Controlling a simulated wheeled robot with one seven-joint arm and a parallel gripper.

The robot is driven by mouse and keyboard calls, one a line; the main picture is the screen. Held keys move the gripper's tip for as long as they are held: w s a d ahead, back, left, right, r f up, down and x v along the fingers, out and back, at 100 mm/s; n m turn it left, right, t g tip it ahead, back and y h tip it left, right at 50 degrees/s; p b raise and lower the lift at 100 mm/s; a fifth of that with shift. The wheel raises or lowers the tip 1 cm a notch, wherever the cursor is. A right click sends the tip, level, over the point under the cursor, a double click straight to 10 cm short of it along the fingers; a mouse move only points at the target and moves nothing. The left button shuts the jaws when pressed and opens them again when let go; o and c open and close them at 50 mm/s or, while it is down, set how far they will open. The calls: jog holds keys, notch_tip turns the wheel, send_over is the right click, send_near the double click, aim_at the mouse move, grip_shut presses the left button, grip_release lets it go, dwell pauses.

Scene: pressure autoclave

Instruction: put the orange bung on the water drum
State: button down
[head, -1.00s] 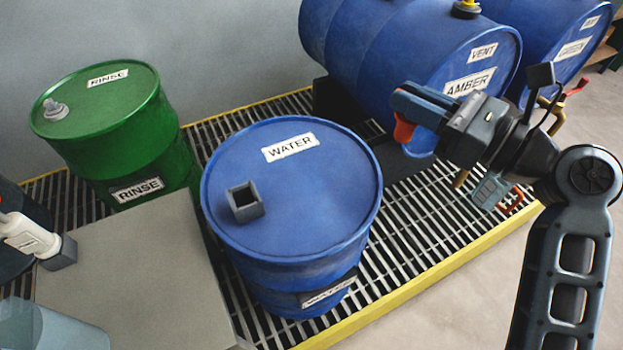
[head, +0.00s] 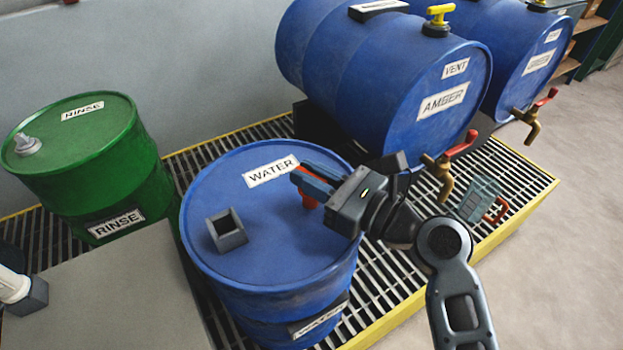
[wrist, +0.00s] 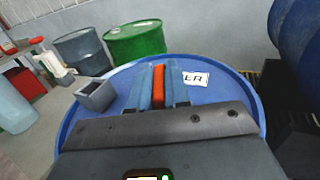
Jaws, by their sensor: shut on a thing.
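The blue water drum (head: 285,225) stands upright on the grating, with a grey square open-topped socket (head: 227,232) on the left of its lid. The drum lid also shows in the wrist view (wrist: 225,100), with the socket (wrist: 96,95) to the left of my fingers. My gripper (head: 308,190) is above the right part of the lid, pointing left. It is shut on the orange bung (head: 309,201), which also shows between the blue fingers in the wrist view (wrist: 158,86). The bung is apart from the socket; its height above the lid is hard to judge.
A green rinse drum (head: 85,160) stands at the left. The blue amber drum (head: 390,80) lies on its side behind, with a brass tap (head: 440,175) sticking out near my arm. A grey table (head: 110,300) is at the front left.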

jog(key=shift+f, duration=0.35)
jog(key=c, duration=1.1)
grip_release()
jog(key=shift+r, duration=0.1)
jog(key=shift+s+d, duration=0.1)
jog(key=shift+d, duration=0.1)
jog(key=v, duration=1.1)
jog(key=shift+s+d, duration=0.2)
jog(key=shift+d, duration=0.05)
